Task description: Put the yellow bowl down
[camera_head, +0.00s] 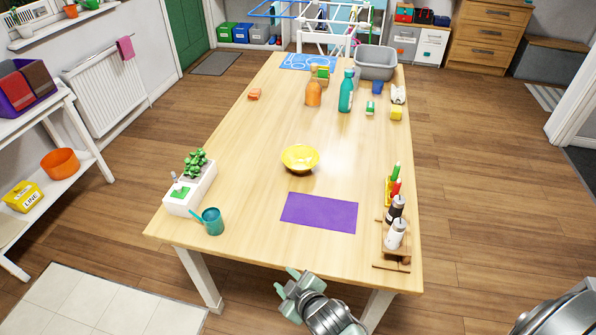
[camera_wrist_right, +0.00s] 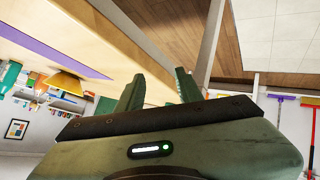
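The yellow bowl (camera_head: 300,158) stands upright on the wooden table (camera_head: 250,240), just behind a purple mat (camera_head: 320,213). It looks empty, and no gripper touches it. In the right wrist view the bowl (camera_wrist_right: 66,84) shows at the left, upside down in the picture. My right gripper (camera_head: 286,282) is at the table's front edge, well short of the bowl. Its two fingers stand apart with nothing between them, as the right wrist view also shows (camera_wrist_right: 158,90). My left gripper is not in view.
A white planter (camera_head: 190,190) and teal cup (camera_head: 212,221) stand at the front left. A wooden rack with bottles (camera_head: 396,238) stands at the front right. Bottles (camera_head: 346,92), a grey tub (camera_head: 375,62) and small items fill the far end. The purple mat is bare.

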